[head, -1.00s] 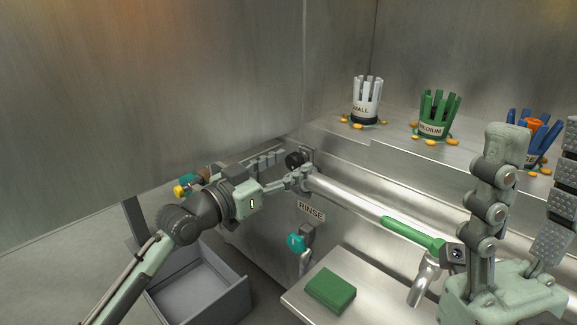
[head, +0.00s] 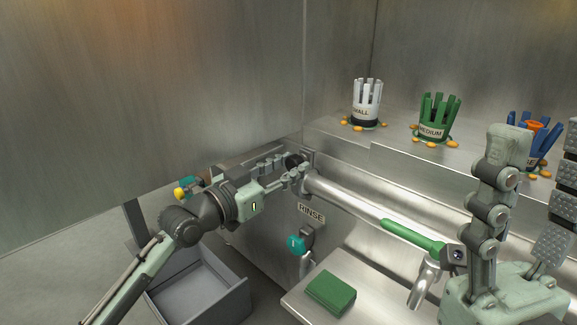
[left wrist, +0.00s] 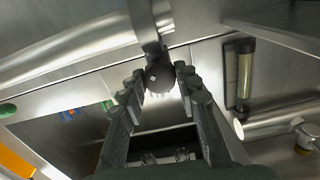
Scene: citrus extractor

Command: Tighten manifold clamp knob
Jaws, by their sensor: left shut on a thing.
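The black clamp knob (head: 292,158) sits at the left end of the long metal pipe (head: 345,195), near the back wall. My left gripper (head: 291,167) reaches it from the left, one finger on each side, and is shut on it. In the left wrist view the dark round knob (left wrist: 159,76) lies between the fingertips (left wrist: 161,84) of my left gripper, below a metal bar. The fingers hide part of the knob in the head view.
A RINSE label (head: 311,212) and a teal valve handle (head: 297,244) are below the pipe. An open grey drawer (head: 200,290) is under my left arm. White, green and blue cups stand on the shelf.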

